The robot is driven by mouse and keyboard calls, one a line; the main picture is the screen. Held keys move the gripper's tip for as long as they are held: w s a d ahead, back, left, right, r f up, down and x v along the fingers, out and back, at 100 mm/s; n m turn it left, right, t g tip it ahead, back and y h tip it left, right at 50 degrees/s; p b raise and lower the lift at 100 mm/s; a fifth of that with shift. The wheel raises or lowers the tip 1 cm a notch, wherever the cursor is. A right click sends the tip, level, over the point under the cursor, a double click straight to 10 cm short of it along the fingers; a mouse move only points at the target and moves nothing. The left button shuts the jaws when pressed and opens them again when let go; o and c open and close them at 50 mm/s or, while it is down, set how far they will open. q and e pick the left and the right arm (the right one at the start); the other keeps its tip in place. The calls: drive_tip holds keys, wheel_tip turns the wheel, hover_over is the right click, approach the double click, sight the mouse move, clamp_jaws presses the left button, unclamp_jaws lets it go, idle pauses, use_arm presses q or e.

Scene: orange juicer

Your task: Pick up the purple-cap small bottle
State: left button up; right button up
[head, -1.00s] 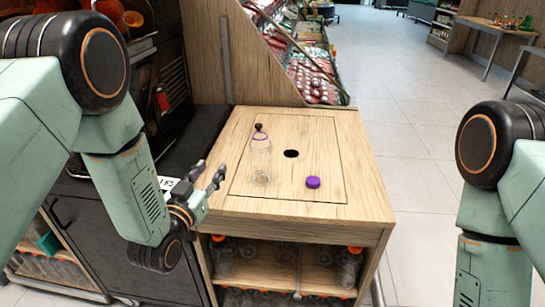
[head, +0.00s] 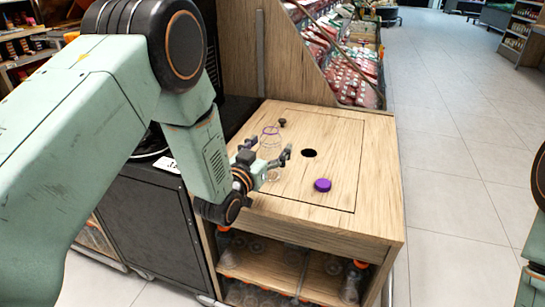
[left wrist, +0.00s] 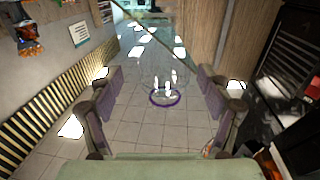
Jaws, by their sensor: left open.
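The clear small bottle (head: 270,143) stands on the wooden counter top, with a purple ring near its top. My left gripper (head: 269,151) is open, with its fingers on either side of the bottle in the head view. In the left wrist view, the purple ring (left wrist: 165,98) shows between the spread fingers of my left gripper (left wrist: 160,76), with space on both sides. The bottle's clear body is hard to make out there. A loose purple cap (head: 322,185) lies on the counter to the right. My right gripper is out of view.
The wooden counter (head: 375,165) has a round dark hole (head: 309,153) and a small dark knob (head: 282,122). Several bottles with orange caps sit on the shelf below. A wooden panel (head: 235,50) rises behind. The counter's right side is clear.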

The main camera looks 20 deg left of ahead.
use_arm(q)
drive_tip(key=shift+w+d+f, duration=0.1)
drive_tip(key=shift+w, duration=0.55)
drive_tip(key=shift+w+a, duration=0.25)
drive_tip(key=shift+w, duration=0.1)
drive_tip(key=shift+c, duration=0.8)
drive_tip(key=c, duration=0.9)
drive_tip(key=shift+c, duration=0.2)
